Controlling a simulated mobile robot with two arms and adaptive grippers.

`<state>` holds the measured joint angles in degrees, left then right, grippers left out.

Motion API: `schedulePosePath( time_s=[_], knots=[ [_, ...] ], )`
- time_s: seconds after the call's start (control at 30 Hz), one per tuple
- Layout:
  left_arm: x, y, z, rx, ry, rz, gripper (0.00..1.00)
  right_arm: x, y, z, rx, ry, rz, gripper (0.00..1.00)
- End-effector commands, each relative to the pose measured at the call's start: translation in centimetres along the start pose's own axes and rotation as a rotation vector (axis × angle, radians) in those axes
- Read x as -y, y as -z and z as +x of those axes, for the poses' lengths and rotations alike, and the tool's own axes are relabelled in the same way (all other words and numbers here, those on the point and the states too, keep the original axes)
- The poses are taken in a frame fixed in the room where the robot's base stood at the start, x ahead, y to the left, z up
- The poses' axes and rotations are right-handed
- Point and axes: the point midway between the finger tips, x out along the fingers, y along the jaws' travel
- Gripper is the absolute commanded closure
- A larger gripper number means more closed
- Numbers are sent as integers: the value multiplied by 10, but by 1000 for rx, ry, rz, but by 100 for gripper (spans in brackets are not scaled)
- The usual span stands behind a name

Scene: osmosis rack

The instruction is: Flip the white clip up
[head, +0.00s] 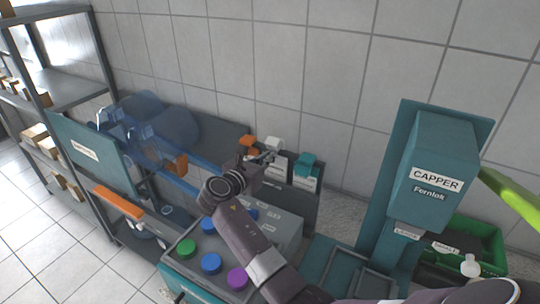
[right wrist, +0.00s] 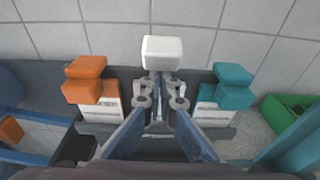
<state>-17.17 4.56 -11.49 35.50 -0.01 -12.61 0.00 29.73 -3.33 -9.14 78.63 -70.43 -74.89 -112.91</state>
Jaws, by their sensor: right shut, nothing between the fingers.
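The white clip (right wrist: 162,52) stands in the middle of a row, between an orange clip (right wrist: 88,80) and a teal clip (right wrist: 228,86). In the head view the white clip (head: 274,143) shows just beyond my right gripper (head: 265,157). In the right wrist view my right gripper (right wrist: 160,88) is shut and empty, its fingertips just below the white clip's block. I cannot tell whether they touch it. The fingers hide the label and lower part under the white clip. My left gripper is not in view.
A grey box with coloured knobs (head: 211,263) lies below my right arm. A teal capper (head: 434,165) and a green bin (head: 485,243) stand to the right. Blue tanks (head: 160,125) and shelves (head: 65,88) are on the left. A tiled wall is close behind the clips.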

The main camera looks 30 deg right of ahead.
Motion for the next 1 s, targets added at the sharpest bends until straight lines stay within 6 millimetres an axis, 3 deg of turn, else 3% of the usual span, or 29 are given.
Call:
schedulePosePath(
  time_s=[0.47, 1.0],
  knots=[
    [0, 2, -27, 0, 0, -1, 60, 0, -22, -5, 0, 0, -2, 100],
    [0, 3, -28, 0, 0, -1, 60, 0, -28, 15, 1, 0, -1, 100]
  ],
)
